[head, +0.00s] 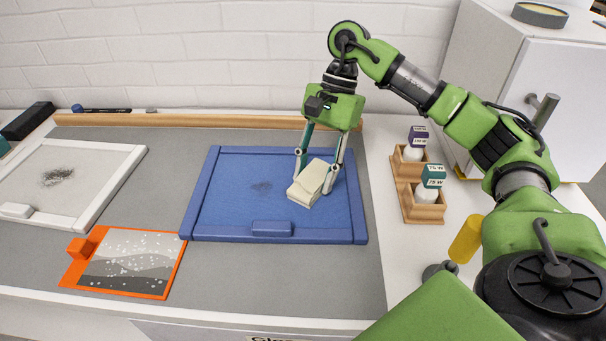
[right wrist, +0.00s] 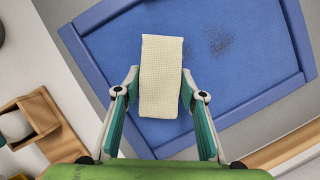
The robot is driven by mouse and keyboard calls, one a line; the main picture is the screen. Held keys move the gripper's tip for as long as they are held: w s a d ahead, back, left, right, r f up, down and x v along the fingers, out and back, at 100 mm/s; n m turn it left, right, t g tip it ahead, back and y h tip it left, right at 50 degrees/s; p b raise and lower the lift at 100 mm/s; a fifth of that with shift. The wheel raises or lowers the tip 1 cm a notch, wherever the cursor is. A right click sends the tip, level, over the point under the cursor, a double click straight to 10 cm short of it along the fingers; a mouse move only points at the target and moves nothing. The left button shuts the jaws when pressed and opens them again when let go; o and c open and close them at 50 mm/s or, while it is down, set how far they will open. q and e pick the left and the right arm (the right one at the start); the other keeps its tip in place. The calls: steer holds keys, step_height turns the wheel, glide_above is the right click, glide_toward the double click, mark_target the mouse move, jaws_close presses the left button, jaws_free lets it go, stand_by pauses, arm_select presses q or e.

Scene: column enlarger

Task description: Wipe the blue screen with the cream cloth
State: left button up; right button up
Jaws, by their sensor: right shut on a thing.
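The blue screen (head: 225,205) lies flat on the grey mat, with a raised blue frame and a blue block on its near edge. A faint dark smudge (head: 262,187) marks it just left of its middle; the smudge also shows in the right wrist view (right wrist: 221,42). My right gripper (head: 318,178) is shut on the folded cream cloth (head: 307,190) over the right part of the screen. The cloth also shows between the fingers in the right wrist view (right wrist: 161,80). I cannot tell whether it touches the screen. My left gripper is not in view.
A white-framed panel (head: 95,160) with a dark smudge lies at left. An orange-framed board (head: 125,262) lies in front of it. A wooden rail (head: 200,121) runs along the back. A wooden holder (head: 425,210) with bulbs and a white cabinet (head: 545,75) stand at right.

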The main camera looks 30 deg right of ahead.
mark_target(262, 189)
steer(key=shift+s+d, duration=0.25)
steer(key=shift+d, duration=0.1)
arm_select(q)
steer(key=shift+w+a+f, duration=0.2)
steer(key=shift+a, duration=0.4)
arm_select(e)
steer(key=shift+w+a, duration=0.3)
steer(key=shift+a, duration=0.25)
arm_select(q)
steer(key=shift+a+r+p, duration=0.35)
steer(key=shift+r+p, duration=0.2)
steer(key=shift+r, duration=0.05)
arm_select(e)
steer(key=shift+w+a, duration=0.65)
steer(key=shift+a, duration=0.2)
steer(key=shift+w+a, duration=0.6)
steer(key=shift+a, duration=0.25)
steer(key=shift+w+a+r, duration=0.1)
steer(key=shift+w+a, duration=0.4)
steer(key=shift+a, duration=0.2)
steer(key=shift+w+a+p, duration=0.2)
steer(key=shift+w+a, duration=0.35)
steer(key=shift+a, duration=0.2)
steer(key=shift+w+a+p, duration=0.15)
steer(key=shift+w+a, duration=0.35)
steer(key=shift+a, duration=0.25)
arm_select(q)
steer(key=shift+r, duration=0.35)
